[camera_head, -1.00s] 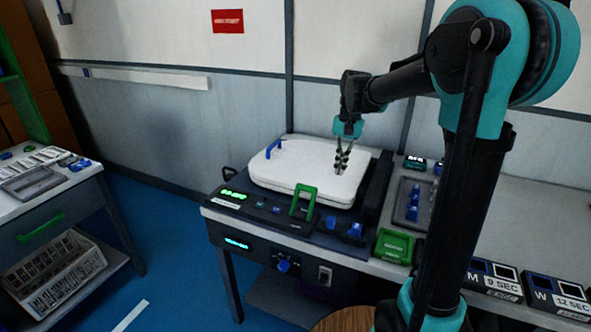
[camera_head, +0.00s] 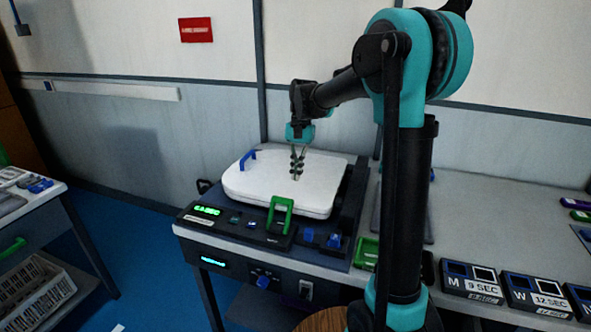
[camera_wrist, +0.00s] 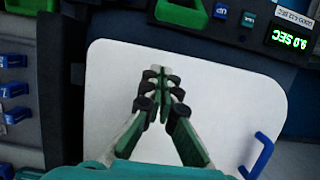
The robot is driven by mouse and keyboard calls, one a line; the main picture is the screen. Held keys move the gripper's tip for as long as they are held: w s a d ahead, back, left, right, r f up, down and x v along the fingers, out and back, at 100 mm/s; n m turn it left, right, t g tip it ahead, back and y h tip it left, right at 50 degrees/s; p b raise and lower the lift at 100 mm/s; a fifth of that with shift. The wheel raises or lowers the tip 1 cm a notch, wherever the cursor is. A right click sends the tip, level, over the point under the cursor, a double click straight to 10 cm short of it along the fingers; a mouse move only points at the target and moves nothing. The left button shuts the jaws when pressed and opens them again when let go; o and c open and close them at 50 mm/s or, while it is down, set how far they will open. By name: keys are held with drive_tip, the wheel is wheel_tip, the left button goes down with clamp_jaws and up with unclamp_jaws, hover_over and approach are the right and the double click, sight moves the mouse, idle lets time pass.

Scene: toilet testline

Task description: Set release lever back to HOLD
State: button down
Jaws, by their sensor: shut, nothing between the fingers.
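My gripper (camera_head: 296,176) is shut and empty above the white lid (camera_head: 250,184) of the test station. In the wrist view its fingertips (camera_wrist: 161,78) meet over the lid (camera_wrist: 225,80). I cannot read a HOLD label or tell for certain which part is the release lever. A green handle (camera_head: 279,215) stands upright at the station's front edge; it also shows at the top of the wrist view (camera_wrist: 180,12). A blue lever or knob (camera_head: 263,282) is on the front panel. A blue handle (camera_head: 247,158) is at the lid's back left.
A green-lit display (camera_head: 207,210) and blue switches (camera_head: 334,241) sit on the station's front. Boxes marked M (camera_head: 472,282) and W (camera_head: 537,295) stand on the counter at right. A side table (camera_head: 45,205) is at left, with blue floor between.

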drive_tip(key=x, duration=0.6)
drive_tip(key=shift+s+f, duration=0.1)
drive_tip(key=shift+f, duration=0.25)
drive_tip(key=shift+s+a+r, duration=0.3)
drive_tip(key=shift+s+r, duration=0.35)
drive_tip(key=shift+s, duration=0.1)
drive_tip(key=shift+s+a+r, duration=0.35)
drive_tip(key=shift+s+r, duration=0.35)
drive_tip(key=shift+s+a+r+t+h, duration=0.1)
drive_tip(key=shift+s+r+t+h, duration=0.15)
drive_tip(key=shift+t, duration=0.45)
